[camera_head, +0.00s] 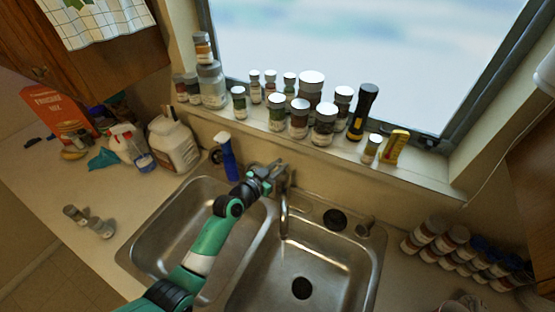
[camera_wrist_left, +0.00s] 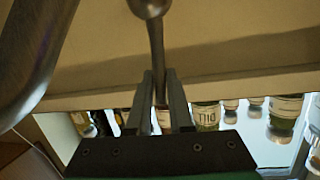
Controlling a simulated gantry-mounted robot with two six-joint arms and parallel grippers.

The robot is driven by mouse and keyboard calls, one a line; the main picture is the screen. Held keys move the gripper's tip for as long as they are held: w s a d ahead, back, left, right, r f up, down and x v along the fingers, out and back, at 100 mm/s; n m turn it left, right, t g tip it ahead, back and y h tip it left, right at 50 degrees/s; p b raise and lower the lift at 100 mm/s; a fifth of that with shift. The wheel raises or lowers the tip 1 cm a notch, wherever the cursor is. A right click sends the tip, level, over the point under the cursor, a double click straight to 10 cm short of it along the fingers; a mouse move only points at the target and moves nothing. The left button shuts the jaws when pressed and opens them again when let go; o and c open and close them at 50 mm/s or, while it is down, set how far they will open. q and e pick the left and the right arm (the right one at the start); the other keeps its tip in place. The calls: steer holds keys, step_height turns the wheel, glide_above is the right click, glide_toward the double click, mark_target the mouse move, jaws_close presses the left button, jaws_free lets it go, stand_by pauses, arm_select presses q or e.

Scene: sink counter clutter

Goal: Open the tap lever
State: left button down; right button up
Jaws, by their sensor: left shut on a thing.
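The tap lever (camera_wrist_left: 155,40) is a slim metal handle that widens to a rounded end at the top of the left wrist view. My left gripper (camera_wrist_left: 160,80) is shut on the lever, with one finger on each side of it. In the head view my left gripper (camera_head: 274,168) is at the top of the tap, behind the sink, and largely hides the lever. My right gripper is in neither view.
The double sink (camera_head: 150,240) lies below my left arm, its basins empty. Several jars (camera_head: 299,118) and a flashlight (camera_head: 362,112) line the window sill behind the tap. More jars (camera_head: 425,232) lie on the right.

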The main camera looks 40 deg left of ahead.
arm_select(q)
steer(key=shift+w+a+r+g+p, duration=0.1)
steer(key=shift+w+r+g+p, duration=0.35)
steer(key=shift+r+p, duration=0.3)
steer(key=shift+w+a+f+g+p, duration=0.1)
steer(key=shift+w+g+p, duration=0.2)
steer(key=shift+g, duration=0.15)
steer(key=shift+w+f+g+h, duration=0.2)
steer(key=shift+f+g+h, duration=0.1)
steer(key=shift+f, duration=0.1)
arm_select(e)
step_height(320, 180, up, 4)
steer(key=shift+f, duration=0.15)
arm_select(q)
steer(key=c, duration=0.8)
jaws_free()
steer(key=shift+s, duration=0.15)
